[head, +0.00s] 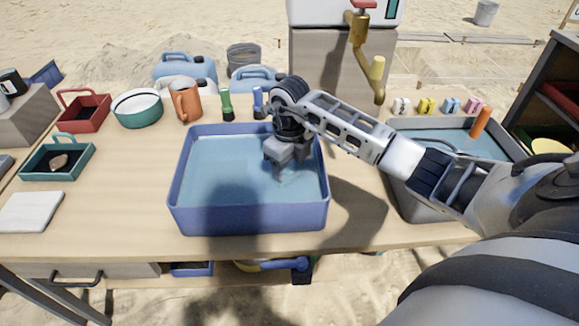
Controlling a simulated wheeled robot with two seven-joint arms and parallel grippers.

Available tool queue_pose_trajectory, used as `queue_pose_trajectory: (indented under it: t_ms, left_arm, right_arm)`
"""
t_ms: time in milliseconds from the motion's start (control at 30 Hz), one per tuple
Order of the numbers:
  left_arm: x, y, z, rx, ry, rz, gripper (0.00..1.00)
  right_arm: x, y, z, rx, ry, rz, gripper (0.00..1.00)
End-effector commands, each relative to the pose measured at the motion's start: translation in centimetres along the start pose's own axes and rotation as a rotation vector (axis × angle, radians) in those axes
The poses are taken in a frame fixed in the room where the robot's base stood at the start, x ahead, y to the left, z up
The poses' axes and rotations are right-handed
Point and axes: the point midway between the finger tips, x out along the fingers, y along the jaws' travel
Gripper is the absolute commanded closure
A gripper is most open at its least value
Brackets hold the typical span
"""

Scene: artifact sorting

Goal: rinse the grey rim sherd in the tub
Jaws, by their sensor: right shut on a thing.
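The blue tub (250,222) stands at the middle of the table and holds clear water. My right gripper (281,172) reaches into the right part of the tub from above, with its fingertips at or under the water. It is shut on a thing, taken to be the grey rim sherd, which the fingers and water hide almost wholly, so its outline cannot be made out. My left gripper is not in view.
A teal tray (35,172) with a dark brown piece (60,161) and a white slab (31,211) lie at left. Behind stand a red tray (84,113), a bowl (137,109) and an orange jug (186,101). A grey water basin (420,232) stands right, partly behind my arm.

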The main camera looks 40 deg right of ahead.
Motion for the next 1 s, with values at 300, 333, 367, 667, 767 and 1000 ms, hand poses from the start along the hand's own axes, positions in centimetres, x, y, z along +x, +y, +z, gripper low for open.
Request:
queue_pose_trajectory:
  t_ms: [300,333,367,667,767,1000]
  left_arm:
    - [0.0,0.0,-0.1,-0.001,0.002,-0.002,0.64]
    - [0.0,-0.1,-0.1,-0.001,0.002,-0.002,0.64]
    - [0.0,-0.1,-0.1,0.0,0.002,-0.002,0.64]
    - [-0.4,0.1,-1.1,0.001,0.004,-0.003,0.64]
    - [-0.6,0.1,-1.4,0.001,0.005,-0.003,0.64]
    - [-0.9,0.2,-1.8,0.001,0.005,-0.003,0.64]
  right_arm:
    - [0.0,0.0,0.0,0.0,0.0,0.0,0.65]
    - [0.0,0.0,0.0,0.0,0.0,0.0,0.65]
    - [0.0,0.0,0.0,0.0,0.0,0.0,0.65]
    - [-0.2,0.9,-0.9,-0.001,0.001,-0.002,0.65]
    - [-0.2,1.4,-1.5,-0.001,0.002,-0.002,0.65]
    - [0.0,2.1,-2.1,0.0,0.001,0.0,0.65]
